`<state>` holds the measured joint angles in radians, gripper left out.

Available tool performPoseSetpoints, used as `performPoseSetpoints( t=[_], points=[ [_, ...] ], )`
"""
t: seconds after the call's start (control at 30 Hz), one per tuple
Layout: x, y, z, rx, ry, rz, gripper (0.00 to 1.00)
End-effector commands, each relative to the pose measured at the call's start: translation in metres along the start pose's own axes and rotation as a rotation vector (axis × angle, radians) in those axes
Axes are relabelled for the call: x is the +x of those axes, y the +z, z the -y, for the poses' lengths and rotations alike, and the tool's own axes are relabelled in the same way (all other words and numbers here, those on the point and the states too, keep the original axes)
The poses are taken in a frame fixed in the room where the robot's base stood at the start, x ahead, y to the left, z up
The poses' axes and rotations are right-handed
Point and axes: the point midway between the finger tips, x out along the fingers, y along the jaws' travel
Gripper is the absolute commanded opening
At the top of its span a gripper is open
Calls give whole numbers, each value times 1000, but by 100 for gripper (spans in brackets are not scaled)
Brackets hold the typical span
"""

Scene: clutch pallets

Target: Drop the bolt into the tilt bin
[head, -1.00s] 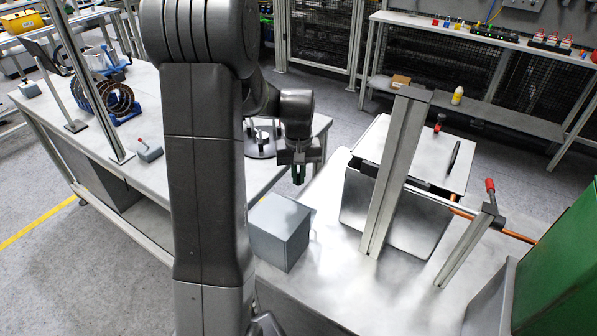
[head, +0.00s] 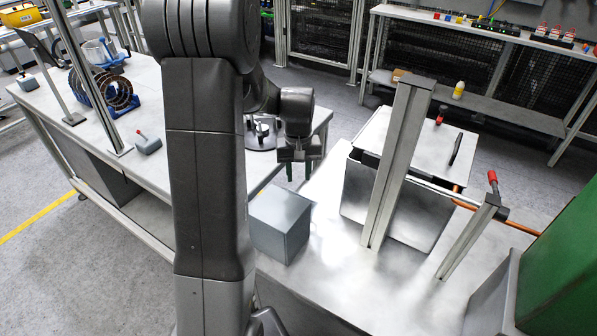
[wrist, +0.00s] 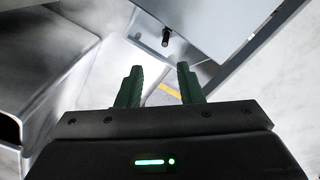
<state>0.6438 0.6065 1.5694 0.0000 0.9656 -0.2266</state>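My gripper (head: 303,170) hangs left of the tilt bin, above and behind the small grey box. In the wrist view its two green fingers (wrist: 160,82) stand apart with nothing between them. The tilt bin looks to be the metal box (head: 385,205) with a pale flat top (head: 415,143), beside an upright post on the bench. A red-topped knob and a dark handle stand on that top. I cannot make out the bolt in either view. A short dark peg (wrist: 166,38) shows on a pale panel ahead of the fingers; I cannot tell what it is.
A closed-looking grey box (head: 281,224) stands on the metal bench (head: 335,285). The tall post (head: 398,165) and a shorter post with a red handle (head: 470,240) rise near the bin. A green machine (head: 560,270) stands at right. A worktable (head: 150,180) lies at left.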

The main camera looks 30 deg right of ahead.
Motion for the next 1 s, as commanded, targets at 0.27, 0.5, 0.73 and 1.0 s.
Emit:
performPoseSetpoints(
  t=[0.27, 0.5, 0.73, 1.0],
  points=[
    [-1, 0, 0, 0, 0, 0, 33],
    [-31, -1, 0, 0, 1, -6, 33],
    [-84, -1, 0, 0, 1, -6, 33],
    [-128, -1, 0, 0, 0, -2, 33]
  ],
)
